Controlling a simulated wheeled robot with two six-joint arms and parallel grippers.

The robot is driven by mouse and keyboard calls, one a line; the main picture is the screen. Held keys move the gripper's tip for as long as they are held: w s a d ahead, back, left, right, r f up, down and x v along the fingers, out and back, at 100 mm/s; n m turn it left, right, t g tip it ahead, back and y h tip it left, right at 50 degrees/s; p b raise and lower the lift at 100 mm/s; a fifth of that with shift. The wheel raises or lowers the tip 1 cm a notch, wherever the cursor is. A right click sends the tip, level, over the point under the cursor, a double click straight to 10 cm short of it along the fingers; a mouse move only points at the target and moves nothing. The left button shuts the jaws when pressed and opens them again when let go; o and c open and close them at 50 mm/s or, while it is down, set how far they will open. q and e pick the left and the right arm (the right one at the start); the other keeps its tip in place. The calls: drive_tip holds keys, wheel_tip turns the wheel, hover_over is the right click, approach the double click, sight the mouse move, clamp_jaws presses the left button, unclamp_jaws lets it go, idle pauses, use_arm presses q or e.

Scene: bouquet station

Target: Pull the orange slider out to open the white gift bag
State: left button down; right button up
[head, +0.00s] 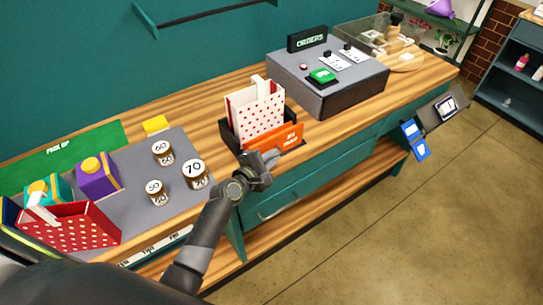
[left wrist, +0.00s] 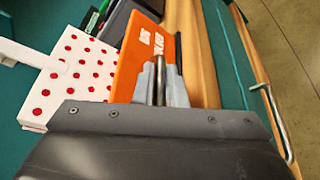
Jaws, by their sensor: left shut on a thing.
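The white gift bag with red dots (head: 256,110) stands in a dark holder (head: 228,133) on the wooden counter. It also shows at the left of the left wrist view (left wrist: 72,75). The orange slider (head: 288,137) with white lettering is at the front of the holder, and it fills the middle of the left wrist view (left wrist: 133,62). My left gripper (head: 268,160) is at the slider's front, shut on its handle (left wrist: 160,80). The fingertips are partly hidden in the head view. My right gripper is not in view.
A grey mat (head: 120,208) at left holds several numbered jars, a purple box (head: 97,176) and a red dotted bag (head: 75,230). A grey console (head: 330,85) stands behind right. A drawer handle (head: 278,206) juts from the counter front. Floor at right is clear.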

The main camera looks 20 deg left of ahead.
use_arm(q)
drive_tip(key=shift+f, duration=0.15)
drive_tip(key=c, duration=1.8)
unclamp_jaws()
drive_tip(key=shift+a, duration=0.1)
drive_tip(key=o, duration=0.3)
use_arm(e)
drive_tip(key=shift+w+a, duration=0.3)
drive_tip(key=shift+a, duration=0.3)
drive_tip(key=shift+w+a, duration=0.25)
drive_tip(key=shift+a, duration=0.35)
use_arm(q)
drive_tip(key=shift+s, duration=0.2)
drive_tip(key=b+v, duration=0.1)
drive_tip(key=v, duration=1.6)
drive_tip(key=shift+b, duration=0.4)
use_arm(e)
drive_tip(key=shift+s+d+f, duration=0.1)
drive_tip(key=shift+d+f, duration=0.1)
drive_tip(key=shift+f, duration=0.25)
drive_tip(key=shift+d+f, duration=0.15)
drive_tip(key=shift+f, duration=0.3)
